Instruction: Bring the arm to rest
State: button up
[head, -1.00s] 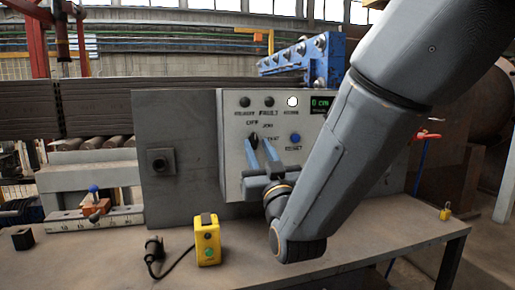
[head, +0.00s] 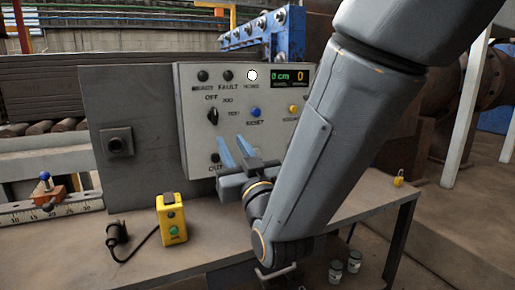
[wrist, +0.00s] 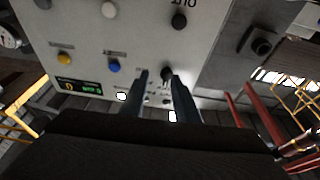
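My gripper (head: 232,145) has two blue fingers with a gap between them. It is open and empty, in front of the lower part of the light grey control panel (head: 190,85). The black selector knob (head: 212,116) is above and left of the fingertips and looks clear of them. In the wrist view the fingers (wrist: 159,76) point at the panel (wrist: 150,40), with a dark knob partly showing between them. I cannot tell how far the tips are from the panel face. My arm is bent, its forearm hiding the panel's lower right.
A yellow pushbutton box (head: 171,220) and a black plug (head: 117,235) with cable stand on the bench (head: 215,240) below. A yellow padlock (head: 398,181) lies at the bench's right. Two small jars (head: 354,262) are beyond the front edge. A blue RESET button (head: 255,112) is on the panel.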

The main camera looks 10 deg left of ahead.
jog(key=w+d+f+m+g+h+p, duration=0.1)
jog(key=d+f+m+g+h+p, duration=0.4)
jog(key=d+f, duration=1.05)
jog(key=s+d+f+m+g+h+p, duration=0.1)
jog(key=s+d+g+h+p, duration=0.3)
jog(key=s+d+g, duration=0.9)
jog(key=s+d+h, duration=0.2)
jog(key=s+d, duration=0.2)
jog(key=s, duration=0.4)
jog(key=shift+d+f, duration=0.15)
jog(key=shift+f, duration=0.1)
